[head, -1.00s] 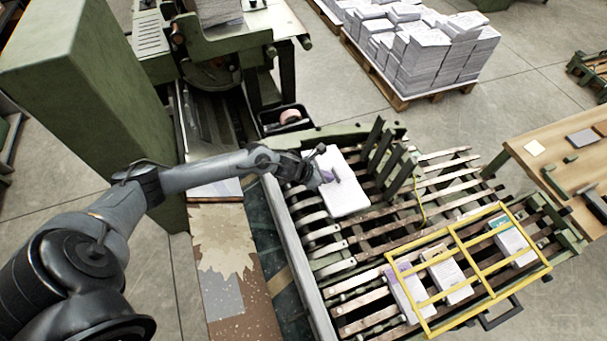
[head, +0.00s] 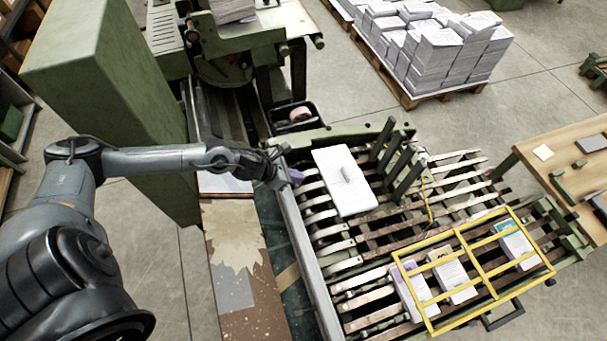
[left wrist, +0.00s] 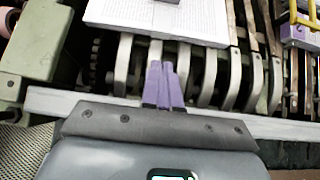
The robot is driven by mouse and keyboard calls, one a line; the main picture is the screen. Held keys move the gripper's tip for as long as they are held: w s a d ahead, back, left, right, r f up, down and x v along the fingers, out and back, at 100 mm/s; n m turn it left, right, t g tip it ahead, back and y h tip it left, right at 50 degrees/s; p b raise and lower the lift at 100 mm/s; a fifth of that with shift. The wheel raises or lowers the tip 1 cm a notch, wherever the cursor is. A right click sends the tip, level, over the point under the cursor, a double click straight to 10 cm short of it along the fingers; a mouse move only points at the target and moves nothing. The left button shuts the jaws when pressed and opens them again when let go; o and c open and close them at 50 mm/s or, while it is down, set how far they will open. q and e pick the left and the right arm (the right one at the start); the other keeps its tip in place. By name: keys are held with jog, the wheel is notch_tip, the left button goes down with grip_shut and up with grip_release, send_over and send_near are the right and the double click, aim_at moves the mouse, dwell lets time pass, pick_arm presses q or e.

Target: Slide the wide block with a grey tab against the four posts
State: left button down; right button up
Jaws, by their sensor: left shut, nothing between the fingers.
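My right gripper is not in view.
A yellow frame (head: 457,261) lies over several booklets on the rack's near right. A long grey rail (head: 300,245) runs along the rack's left edge. A tall green cabinet (head: 110,100) stands at left. The slats below the block are bare.

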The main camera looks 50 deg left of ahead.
aim_at(325, 183)
pick_arm(q)
jog(key=b+x, duration=0.1)
jog(key=x, duration=0.9)
jog(key=shift+w+d, duration=0.1)
jog(key=shift+d, duration=0.05)
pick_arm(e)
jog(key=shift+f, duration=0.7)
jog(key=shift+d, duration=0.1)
